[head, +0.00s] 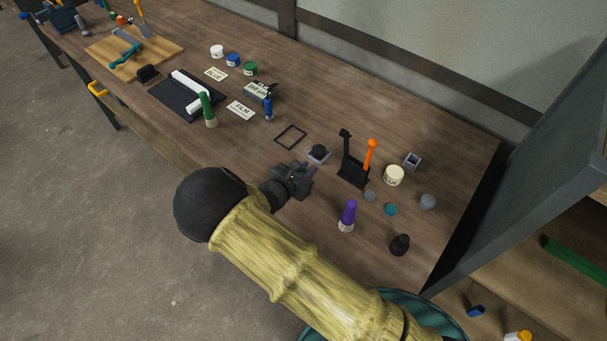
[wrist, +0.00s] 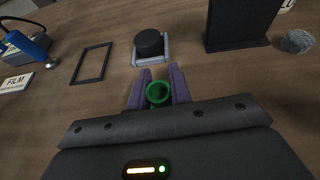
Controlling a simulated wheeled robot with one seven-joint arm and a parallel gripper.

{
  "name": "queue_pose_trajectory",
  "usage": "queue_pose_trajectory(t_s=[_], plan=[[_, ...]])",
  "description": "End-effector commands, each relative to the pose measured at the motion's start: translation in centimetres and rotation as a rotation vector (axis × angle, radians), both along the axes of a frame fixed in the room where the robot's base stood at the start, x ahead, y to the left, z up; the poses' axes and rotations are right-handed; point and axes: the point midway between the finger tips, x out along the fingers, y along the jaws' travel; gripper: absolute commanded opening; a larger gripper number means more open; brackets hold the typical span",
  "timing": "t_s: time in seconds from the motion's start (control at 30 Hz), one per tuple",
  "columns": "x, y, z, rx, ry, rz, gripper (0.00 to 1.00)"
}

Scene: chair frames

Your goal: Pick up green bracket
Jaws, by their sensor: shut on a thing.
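The green bracket (wrist: 158,93) shows in the wrist view as a small green ring-shaped piece between the two purple fingers. My gripper (wrist: 158,88) is shut on it. Only its round open end shows clearly; the rest is hidden by the fingers and the gripper body. In the head view my gripper (head: 308,172) is over the worktable near its front edge, and the bracket cannot be made out there. I cannot tell whether the bracket touches the table.
Just beyond my gripper is a grey holder with a black knob (wrist: 149,43). A thin black frame (head: 291,137) lies to its left. A black stand with an orange-handled tool (head: 369,155) is to the right. A purple bottle (head: 348,215) stands nearer the front edge.

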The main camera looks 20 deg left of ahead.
Motion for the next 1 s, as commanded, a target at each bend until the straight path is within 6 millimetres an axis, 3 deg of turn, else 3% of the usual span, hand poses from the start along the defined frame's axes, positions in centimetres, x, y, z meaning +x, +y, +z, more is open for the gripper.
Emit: queue_pose_trajectory(t_s=[0.27, 0.7, 1.0], plan=[[0.1, 0.0, 2.3, 0.004, -0.002, -0.003, 0.0], [0.1, 0.0, 9.3, 0.003, -0.002, -0.002, 0.0], [0.0, 0.0, 10.0, -0.001, -0.001, -0.001, 0.0]])
